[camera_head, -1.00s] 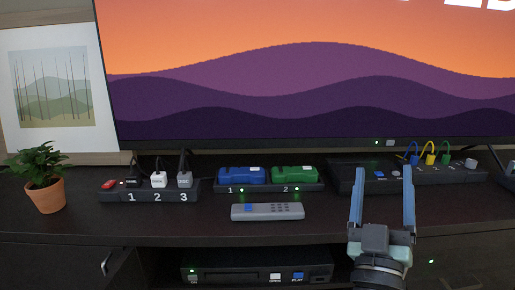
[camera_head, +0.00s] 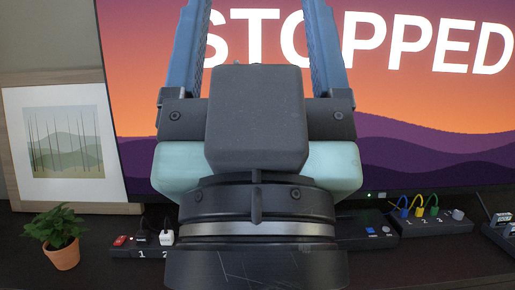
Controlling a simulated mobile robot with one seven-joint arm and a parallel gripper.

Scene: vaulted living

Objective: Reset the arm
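My gripper (camera_head: 262,50) fills the middle of the head view, close to the camera and pointing up. Its two blue fingers stand well apart with nothing between them, so it is open and empty. Their tips run past the top edge of the picture. The gripper body and wrist hide the middle of the cabinet top, where the battery charger and remote stood in the earlier frame.
The television (camera_head: 430,110) behind reads "STOPPED". A potted plant (camera_head: 62,250) and a framed picture (camera_head: 65,140) stand at the left. A power strip (camera_head: 120,253) and a device with coloured cables (camera_head: 440,223) flank my wrist on the cabinet.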

